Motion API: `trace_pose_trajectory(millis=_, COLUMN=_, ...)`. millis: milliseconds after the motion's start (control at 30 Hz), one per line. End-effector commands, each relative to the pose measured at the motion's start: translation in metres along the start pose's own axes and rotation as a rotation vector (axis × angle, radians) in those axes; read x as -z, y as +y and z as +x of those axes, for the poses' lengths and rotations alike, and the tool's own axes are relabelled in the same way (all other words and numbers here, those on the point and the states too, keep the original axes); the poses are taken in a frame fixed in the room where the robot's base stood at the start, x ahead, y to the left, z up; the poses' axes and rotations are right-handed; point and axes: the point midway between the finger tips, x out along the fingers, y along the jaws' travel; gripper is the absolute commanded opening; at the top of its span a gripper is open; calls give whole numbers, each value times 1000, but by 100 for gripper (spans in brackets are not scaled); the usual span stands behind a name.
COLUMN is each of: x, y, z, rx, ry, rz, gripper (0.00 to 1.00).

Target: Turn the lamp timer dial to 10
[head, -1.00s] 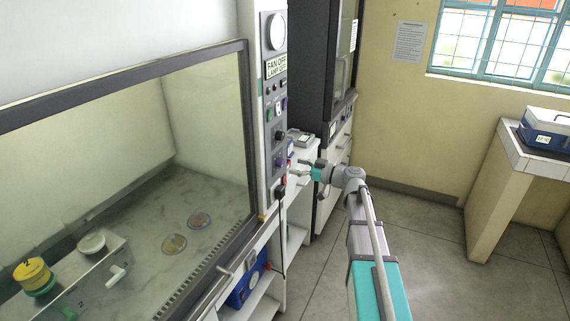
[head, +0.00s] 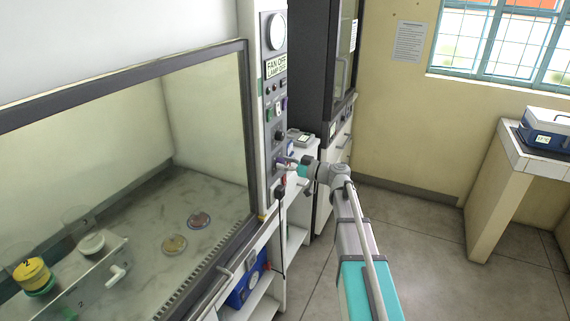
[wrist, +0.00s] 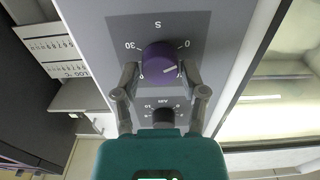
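A purple dial (wrist: 158,55) sits on a grey panel (wrist: 215,38) in the wrist view, with 30 to its upper left and 0 to its upper right. Its white mark points right and slightly down in the picture; labels at its lower edge are partly hidden by my fingers. I cannot read which dial is the lamp timer. My gripper (wrist: 160,75) is open, one finger on each side of the dial's lower part; contact is unclear. In the head view my gripper (head: 285,161) is at the panel's lower part. A smaller black knob (wrist: 163,116) lies between my fingers.
A sign (head: 275,67) reading FAN OFF and a lamp line is higher on the panel. The glass-fronted cabinet (head: 246,140) stands left of it. A white shelf unit (head: 297,215) is behind my gripper. Open floor (head: 430,260) lies to the right.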

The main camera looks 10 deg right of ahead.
Motion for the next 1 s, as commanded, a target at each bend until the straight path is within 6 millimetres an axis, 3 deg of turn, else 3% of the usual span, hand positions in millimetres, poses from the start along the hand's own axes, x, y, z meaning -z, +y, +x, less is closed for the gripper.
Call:
trace_pose_trajectory(millis=33, x=0, y=0, z=0, rx=0, ry=0, rz=0, gripper=36)
trace_pose_trajectory(millis=233, x=0, y=0, z=0, rx=0, ry=0, rz=0, gripper=0)
trace_pose_trajectory(millis=667, x=0, y=1, z=0, rx=0, ry=1, rz=60, gripper=0)
trace_pose_trajectory(millis=1000, x=0, y=2, z=0, rx=-1, ry=1, rz=277, gripper=0)
